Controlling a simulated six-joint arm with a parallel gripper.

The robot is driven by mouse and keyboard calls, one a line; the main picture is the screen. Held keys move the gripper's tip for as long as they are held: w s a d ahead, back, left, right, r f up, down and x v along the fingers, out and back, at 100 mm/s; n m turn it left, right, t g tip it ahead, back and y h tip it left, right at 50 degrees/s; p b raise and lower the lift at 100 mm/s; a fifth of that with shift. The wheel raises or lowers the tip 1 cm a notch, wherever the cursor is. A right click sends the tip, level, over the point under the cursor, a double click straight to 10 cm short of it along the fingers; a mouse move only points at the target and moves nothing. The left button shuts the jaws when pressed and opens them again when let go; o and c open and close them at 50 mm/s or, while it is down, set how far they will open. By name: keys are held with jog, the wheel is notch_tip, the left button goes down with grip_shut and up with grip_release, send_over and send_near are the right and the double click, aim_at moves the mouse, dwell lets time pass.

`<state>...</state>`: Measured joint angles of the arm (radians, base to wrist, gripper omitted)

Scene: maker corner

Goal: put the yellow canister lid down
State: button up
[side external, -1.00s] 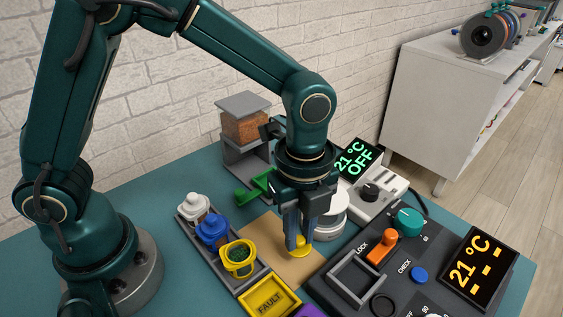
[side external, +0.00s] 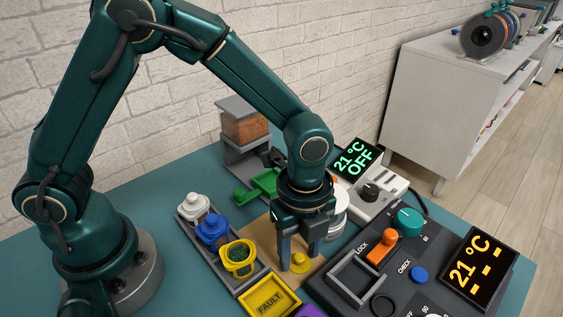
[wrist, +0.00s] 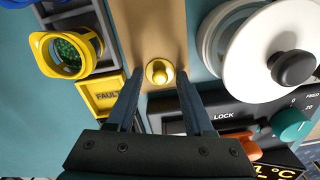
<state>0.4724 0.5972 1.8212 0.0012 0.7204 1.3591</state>
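The yellow canister lid (side external: 299,262) lies flat, knob up, on the tan board; it also shows in the wrist view (wrist: 159,72). My gripper (side external: 299,262) is open around or just above the lid, with a finger on either side. In the wrist view my gripper (wrist: 158,88) has its fingers spread wide, apart from the lid's knob. The open yellow canister (side external: 238,259) holds green bits and stands in the grey rack; it also shows in the wrist view (wrist: 66,53).
White (side external: 194,207) and blue (side external: 212,230) lidded canisters share the rack. A yellow FAULT tray (side external: 270,298) lies in front. A control panel (side external: 335,287) is on the right. A white-lidded pot (wrist: 262,45) stands close by. Bare tan board (side external: 262,250) surrounds the lid.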

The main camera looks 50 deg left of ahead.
aim_at(300, 256)
notch_tip(300, 256, up, 12)
jog(key=f, duration=0.1)
jog(key=s+a+r+n+t, duration=0.2)
jog(key=s+a+n, duration=0.2)
jog(key=n, duration=0.6)
jog(key=s+a+r+n+t, duration=0.2)
jog(key=s+a+n+t, duration=0.1)
jog(key=a+n, duration=0.6)
jog(key=shift+s+n+t, duration=0.3)
jog(key=shift+s+n, duration=0.45)
jog(key=shift+n, duration=0.25)
